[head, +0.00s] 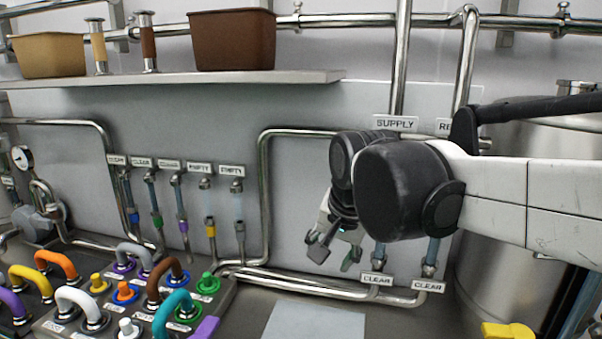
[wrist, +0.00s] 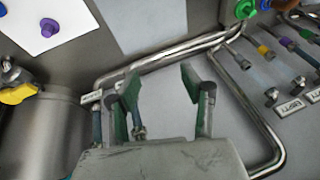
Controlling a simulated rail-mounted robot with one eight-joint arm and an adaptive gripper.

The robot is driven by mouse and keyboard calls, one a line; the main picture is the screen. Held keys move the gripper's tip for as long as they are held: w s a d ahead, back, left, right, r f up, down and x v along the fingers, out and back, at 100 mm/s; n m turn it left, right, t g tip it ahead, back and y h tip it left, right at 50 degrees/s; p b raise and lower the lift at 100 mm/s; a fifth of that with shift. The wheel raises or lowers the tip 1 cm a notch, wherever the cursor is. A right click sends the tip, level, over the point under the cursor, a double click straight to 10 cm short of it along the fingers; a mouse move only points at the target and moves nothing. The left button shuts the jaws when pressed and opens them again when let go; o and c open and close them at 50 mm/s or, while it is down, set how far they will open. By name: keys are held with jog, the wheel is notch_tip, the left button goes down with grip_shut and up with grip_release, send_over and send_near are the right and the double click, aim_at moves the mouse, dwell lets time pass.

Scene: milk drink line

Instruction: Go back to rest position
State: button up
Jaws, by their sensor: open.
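My gripper (head: 336,250) hangs in front of the grey wall panel in the head view, below the SUPPLY label and just left of the two lower CLEAR labels. Its two fingers are apart with nothing between them. In the wrist view my gripper (wrist: 160,88) shows its green-edged fingers spread wide, with the bare panel behind them. My white arm comes in from the right in the head view and hides part of the piping and labels.
A block of coloured handles and knobs (head: 130,300) stands at the lower left. A steel tank (head: 500,270) is at the right, with a yellow handle (head: 508,331) near it. Pipes (head: 264,190) run along the wall. A shelf (head: 180,80) holds bins above. A pale plate (head: 315,322) lies bare.

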jog(key=s+d+f+n+t, duration=0.1)
jog(key=s+d+f+n, duration=0.1)
jog(key=s+d+f, duration=0.2)
jog(key=s+d+f+n+t+h, duration=0.1)
jog(key=s+d+f, duration=0.4)
jog(key=s+d, duration=0.5)
jog(key=shift+s+d+f+n+t+b, duration=0.15)
jog(key=shift+s+d+n+t+b, duration=0.15)
jog(key=shift+n+b, duration=0.2)
jog(key=shift+o, duration=0.5)
